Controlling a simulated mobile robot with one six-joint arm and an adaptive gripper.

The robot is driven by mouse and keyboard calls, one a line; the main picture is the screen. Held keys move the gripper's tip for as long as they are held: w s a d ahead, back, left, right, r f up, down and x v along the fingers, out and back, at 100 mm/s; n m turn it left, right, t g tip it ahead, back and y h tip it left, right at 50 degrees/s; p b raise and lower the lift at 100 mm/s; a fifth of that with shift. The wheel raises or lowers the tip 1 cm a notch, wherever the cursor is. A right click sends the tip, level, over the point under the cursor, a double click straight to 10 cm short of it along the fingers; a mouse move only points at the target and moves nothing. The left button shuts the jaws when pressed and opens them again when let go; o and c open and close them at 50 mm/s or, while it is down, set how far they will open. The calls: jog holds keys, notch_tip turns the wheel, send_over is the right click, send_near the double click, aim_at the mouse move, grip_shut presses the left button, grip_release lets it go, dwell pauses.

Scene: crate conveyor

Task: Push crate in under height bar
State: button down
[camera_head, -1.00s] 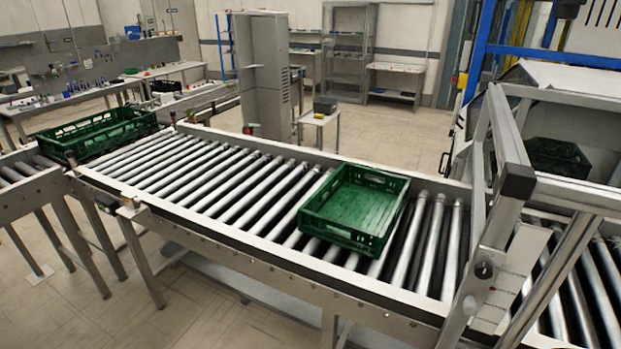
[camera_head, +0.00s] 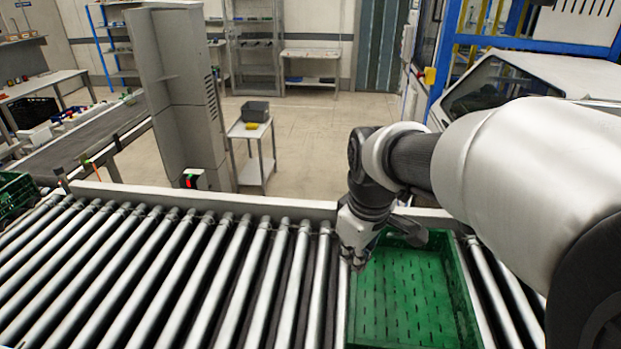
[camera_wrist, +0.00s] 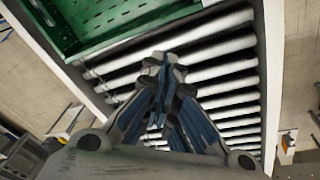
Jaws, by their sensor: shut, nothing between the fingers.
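A green crate (camera_head: 410,295), empty, sits on the roller conveyor at the lower right of the head view, partly hidden behind my arm. In the wrist view the crate (camera_wrist: 95,28) shows at the top left. My gripper (camera_head: 357,262) is shut and empty, at the crate's left side near its far corner. In the wrist view my gripper's fingertips (camera_wrist: 163,60) are together above the rollers, a little off the crate's edge. I cannot tell whether they touch it. The height bar is not in view now.
Bare rollers (camera_head: 190,265) stretch left of the crate. A rail (camera_head: 200,201) runs along the conveyor's far edge. A second green crate (camera_head: 15,195) shows at the left edge. A grey cabinet (camera_head: 180,95) and a small table (camera_head: 252,135) stand beyond.

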aim_at(469, 294)
jog(key=w+a+f+n+g+p, duration=0.25)
jog(key=w+f+n, duration=0.45)
jog(key=w+f, duration=0.7)
jog(key=f, duration=0.4)
jog(key=f+b, duration=0.1)
jog(key=f, duration=0.2)
jog(key=f+b, duration=0.1)
jog(key=f, duration=0.3)
jog(key=shift+s+a+f, duration=0.25)
jog(key=shift+a+f, duration=0.1)
jog(key=d, duration=0.3)
jog(key=shift+s+d, duration=0.1)
jog(key=shift+s, duration=0.2)
jog(key=shift+d, duration=0.35)
jog(key=shift+s+r, duration=0.1)
jog(key=s+d, duration=0.2)
jog(key=d, duration=0.9)
jog(key=s+d, duration=0.2)
jog(key=d, duration=1)
jog(key=s+d, duration=0.3)
jog(key=d, duration=0.8)
jog(key=shift+d, duration=0.15)
